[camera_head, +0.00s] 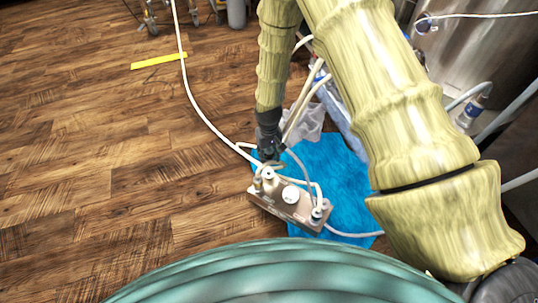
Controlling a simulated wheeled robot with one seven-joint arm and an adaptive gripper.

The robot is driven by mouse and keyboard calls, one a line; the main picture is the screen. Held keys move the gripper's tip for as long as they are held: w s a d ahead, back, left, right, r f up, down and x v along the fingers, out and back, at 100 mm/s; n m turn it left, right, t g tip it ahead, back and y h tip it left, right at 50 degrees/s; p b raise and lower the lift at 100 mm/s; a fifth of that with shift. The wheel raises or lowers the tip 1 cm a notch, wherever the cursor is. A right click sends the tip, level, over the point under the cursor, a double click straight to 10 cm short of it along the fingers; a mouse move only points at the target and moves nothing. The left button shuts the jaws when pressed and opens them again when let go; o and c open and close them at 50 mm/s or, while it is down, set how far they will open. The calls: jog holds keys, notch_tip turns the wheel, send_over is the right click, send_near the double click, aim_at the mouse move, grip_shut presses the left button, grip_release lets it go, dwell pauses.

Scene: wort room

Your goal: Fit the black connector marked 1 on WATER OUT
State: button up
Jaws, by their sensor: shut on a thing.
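My gripper (271,158) points down, just above the left end of a brownish block (285,211) with white and pale fittings on top. Its fingers are dark and closed, seemingly on the black connector, which is too small and dark to tell apart from them; no number can be read. A thin grey hose (301,166) curves from beside the fingers down to the right end of the block. A white round fitting (291,194) sits at the block's middle. I cannot read which port is WATER OUT, nor tell whether the held part touches a port.
A blue mat (345,190) lies under and behind the block. White hoses (196,105) run across the wooden floor. Clear plastic and bottles stand behind, and a steel vessel (470,45) at the right. A yellow strip (158,61) marks open floor at the left.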

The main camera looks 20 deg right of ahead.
aim_at(269, 151)
jog(key=shift+f+b, duration=1.95)
jog(key=shift+f, duration=1.25)
jog(key=shift+s+p, duration=0.15)
jog(key=shift+p, duration=0.4)
jog(key=shift+f+b, duration=0.4)
jog(key=shift+f, duration=0.9)
jog(key=o, duration=1.3)
jog(key=shift+a+r, duration=0.1)
jog(key=shift+r, duration=5.9)
